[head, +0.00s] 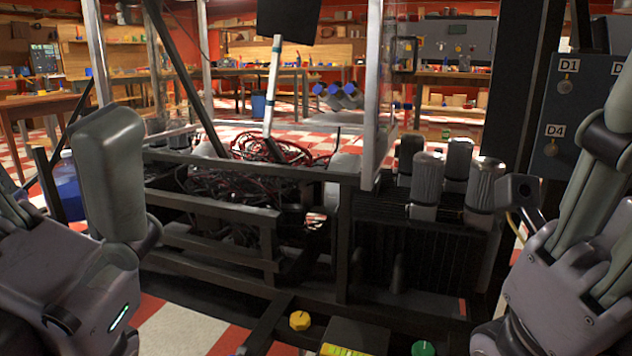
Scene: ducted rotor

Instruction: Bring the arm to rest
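My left gripper (110,165) is at the left side of the head view, raised, with its broad grey finger pointing up. A second finger cannot be made out, so its opening is hidden. My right gripper (602,165) is at the right edge, its long grey fingers pointing up and partly cut off by the frame. Its opening cannot be judged either. Nothing is seen held in either gripper. Both stand apart on either side of a dark metal frame rig (343,240).
The rig holds tangled red and black cables (240,185) and several metal cylinders (427,180). A dark panel (580,110) with labelled knobs is beside my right gripper. A yellow knob (299,320) and green knob (423,348) are low in front. Workbenches stand behind.

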